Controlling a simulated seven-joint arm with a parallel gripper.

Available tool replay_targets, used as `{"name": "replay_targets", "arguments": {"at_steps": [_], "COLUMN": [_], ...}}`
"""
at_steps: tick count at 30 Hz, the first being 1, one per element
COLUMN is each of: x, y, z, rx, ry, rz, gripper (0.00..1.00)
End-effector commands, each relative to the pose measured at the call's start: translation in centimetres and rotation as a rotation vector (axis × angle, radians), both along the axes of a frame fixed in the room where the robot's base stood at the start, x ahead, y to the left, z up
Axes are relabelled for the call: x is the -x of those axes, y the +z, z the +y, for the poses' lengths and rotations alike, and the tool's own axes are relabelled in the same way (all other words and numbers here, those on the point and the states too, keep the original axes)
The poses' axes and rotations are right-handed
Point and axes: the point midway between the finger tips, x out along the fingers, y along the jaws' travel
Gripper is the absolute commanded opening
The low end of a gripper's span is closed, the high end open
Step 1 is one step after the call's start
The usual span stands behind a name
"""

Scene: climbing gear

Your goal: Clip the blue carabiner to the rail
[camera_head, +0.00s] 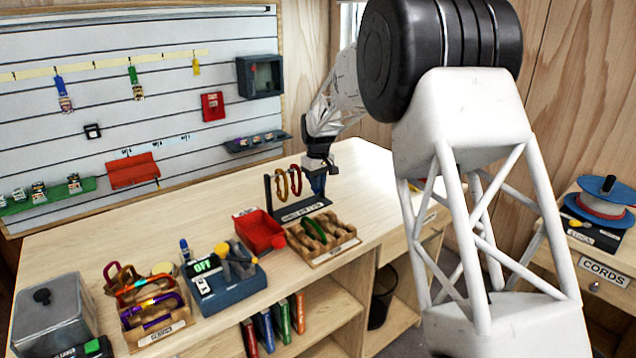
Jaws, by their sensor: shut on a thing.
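My gripper (319,165) is above the back right part of the workbench, at the right end of a small dark rail stand (303,211). It points down and is shut on the blue carabiner (318,185), of which only a small blue part shows below the jaws. A yellow-orange carabiner (282,184) and a red one (296,180) hang on the rail to the left of my gripper. The blue carabiner is close to the rail's right end. I cannot tell whether it touches the rail or is around it, since my gripper hides that spot.
In front of the stand is a wooden rack (322,238) with green and brown items, beside a red bin (261,231). A blue tool holder (223,283), a carabiner tray (155,320) and a grey box (52,318) stand further left. The bench behind the red bin is clear.

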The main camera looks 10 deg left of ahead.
Motion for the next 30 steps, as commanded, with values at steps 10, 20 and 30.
{"name": "replay_targets", "arguments": {"at_steps": [10, 20, 30], "x": [0.2, 0.1, 0.1], "y": [0.0, 0.4, 0.8], "z": [0.0, 0.0, -0.2], "rx": [0.002, 0.000, -0.001], "ry": [0.001, 0.000, -0.001], "rz": [0.006, 0.000, -0.002], "gripper": [0.00, 0.00, 0.00]}}
